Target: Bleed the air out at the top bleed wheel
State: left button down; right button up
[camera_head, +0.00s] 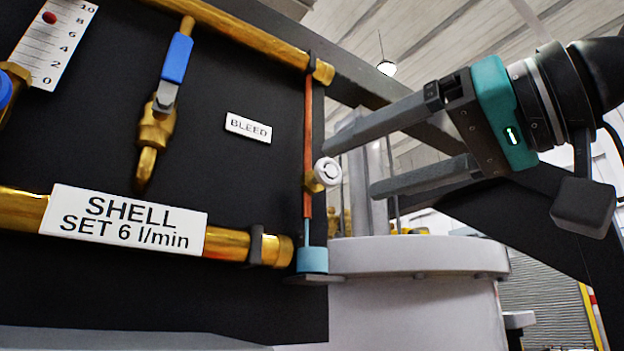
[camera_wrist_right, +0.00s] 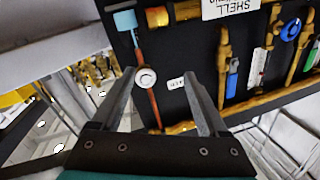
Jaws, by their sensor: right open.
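The bleed wheel (camera_head: 327,172) is a small white round knob on a brass stem, on a thin copper pipe (camera_head: 308,130) at the right edge of the black panel. A white BLEED label (camera_head: 248,128) is to its left. My right gripper (camera_head: 347,168) is open and empty, coming in from the right, with its fingertips a little right of the wheel. In the right wrist view the wheel (camera_wrist_right: 146,78) shows between the two open fingers (camera_wrist_right: 150,80), nearer the left one. I cannot tell how far the tips are from it in depth. My left gripper is not in view.
A brass pipe with the SHELL SET 6 l/min label (camera_head: 125,222) runs below. A valve with a blue lever (camera_head: 176,58) and a flow gauge (camera_head: 52,40) are on the panel's left. A light blue cup (camera_head: 312,260) sits under the copper pipe, and a grey vessel (camera_head: 415,255) stands behind.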

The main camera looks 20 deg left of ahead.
aim_at(328, 173)
notch_tip(328, 173, up, 3)
jog(key=d+n+t+h, duration=0.1)
jog(key=d+t+h, duration=0.1)
jog(key=d+t, duration=0.1)
jog(key=p+x, duration=0.3)
jog(key=x, duration=1.1)
jog(key=shift+w+a+f+p, duration=0.1)
jog(key=shift+a+p, duration=0.25)
jog(key=shift+a, duration=0.05)
jog(key=shift+c, duration=0.2)
grip_shut()
